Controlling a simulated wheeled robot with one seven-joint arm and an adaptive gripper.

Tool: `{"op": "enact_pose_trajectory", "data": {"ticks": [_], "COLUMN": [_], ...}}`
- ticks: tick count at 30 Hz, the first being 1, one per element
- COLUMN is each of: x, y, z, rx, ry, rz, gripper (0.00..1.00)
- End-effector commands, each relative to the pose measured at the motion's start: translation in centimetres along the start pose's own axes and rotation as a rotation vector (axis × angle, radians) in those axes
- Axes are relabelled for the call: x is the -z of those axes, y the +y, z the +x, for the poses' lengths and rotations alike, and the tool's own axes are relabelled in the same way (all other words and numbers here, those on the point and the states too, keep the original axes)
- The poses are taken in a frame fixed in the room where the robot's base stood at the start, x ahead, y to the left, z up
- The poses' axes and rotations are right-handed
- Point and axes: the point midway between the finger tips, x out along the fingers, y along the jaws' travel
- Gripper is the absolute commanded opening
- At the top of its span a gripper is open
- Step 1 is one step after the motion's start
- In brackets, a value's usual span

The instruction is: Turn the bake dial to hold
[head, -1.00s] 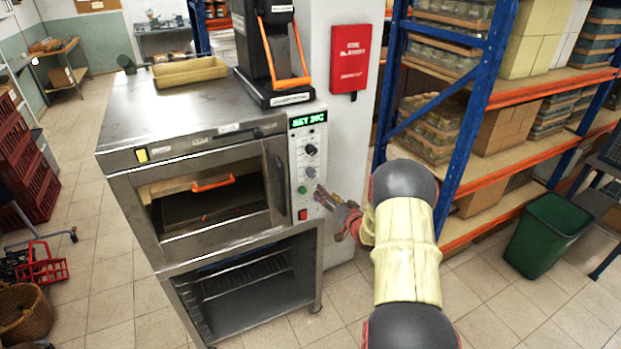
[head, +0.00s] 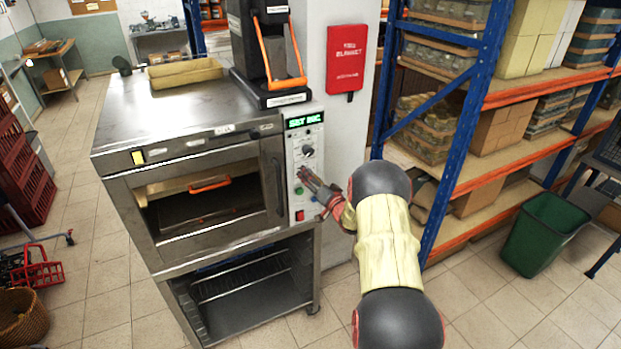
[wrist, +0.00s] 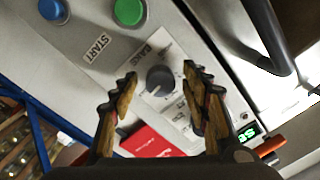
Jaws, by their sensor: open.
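The bake dial (wrist: 160,80) is a dark round knob on a pale label plate marked BAKE, on the oven's light control panel (head: 296,160). In the wrist view it shows between my open fingertips (wrist: 159,74), with a gap on both sides. I cannot tell whether the fingers reach around it or stop short of it. The other words on the plate are too small to read. In the head view my gripper (head: 305,176) is close to the panel, below a dark knob (head: 308,151), and hides part of the panel.
A green-lit display (head: 304,120) is at the panel's top. A green button (wrist: 128,10) and a blue button (wrist: 52,10) sit near the dial. The oven door handle (head: 275,175) stands out left of the panel. Blue-and-orange shelving (head: 460,120) stands to the right.

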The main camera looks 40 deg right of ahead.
Motion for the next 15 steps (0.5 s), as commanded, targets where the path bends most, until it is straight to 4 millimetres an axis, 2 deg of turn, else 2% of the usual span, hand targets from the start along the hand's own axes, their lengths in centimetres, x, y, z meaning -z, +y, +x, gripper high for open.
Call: {"op": "enact_pose_trajectory", "data": {"ticks": [5, 15], "x": [0.00, 0.00], "y": [0.03, 0.04], "z": [-0.01, -0.04], "rx": [-0.001, -0.001], "ry": [0.000, 0.000], "rz": [0.000, 0.000], "gripper": [0.47, 0.28]}}
